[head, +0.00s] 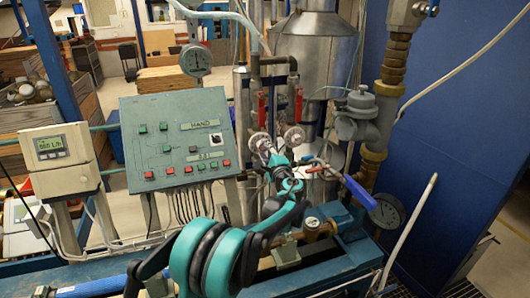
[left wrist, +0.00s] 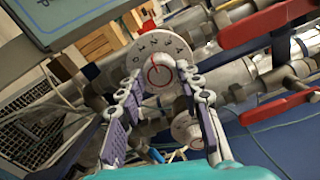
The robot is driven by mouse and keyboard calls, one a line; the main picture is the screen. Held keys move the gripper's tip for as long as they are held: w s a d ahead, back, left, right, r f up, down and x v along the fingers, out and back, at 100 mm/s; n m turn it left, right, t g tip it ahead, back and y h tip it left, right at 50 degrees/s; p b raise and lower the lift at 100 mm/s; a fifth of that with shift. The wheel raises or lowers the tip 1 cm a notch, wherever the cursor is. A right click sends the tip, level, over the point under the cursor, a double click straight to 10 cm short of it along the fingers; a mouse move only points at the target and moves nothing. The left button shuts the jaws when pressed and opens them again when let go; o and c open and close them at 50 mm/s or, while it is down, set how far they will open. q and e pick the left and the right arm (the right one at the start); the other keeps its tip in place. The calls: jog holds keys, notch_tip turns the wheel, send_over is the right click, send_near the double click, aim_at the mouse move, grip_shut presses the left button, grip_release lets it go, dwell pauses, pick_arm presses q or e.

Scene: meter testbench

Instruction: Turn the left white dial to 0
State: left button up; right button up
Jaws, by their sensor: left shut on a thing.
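The left white dial (head: 260,142) is on the pipework right of the green control panel; it shows large in the left wrist view (left wrist: 158,52). My right gripper is out of view.
Red-handled valves (head: 262,108) stand above the dials. A blue-handled valve (head: 358,191) and a pressure gauge (head: 388,211) are to the right. The control panel (head: 180,140) is close on the left, with a white meter box (head: 57,147) beyond it.

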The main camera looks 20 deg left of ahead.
pick_arm(q)
jog(key=n, duration=0.4)
jog(key=shift+n, duration=0.3)
jog(key=shift+n+b, duration=0.35)
jog(key=shift+n, duration=2.25)
jog(key=o, duration=1.2)
jog(key=shift+c, duration=0.2)
jog(key=v, duration=1.2)
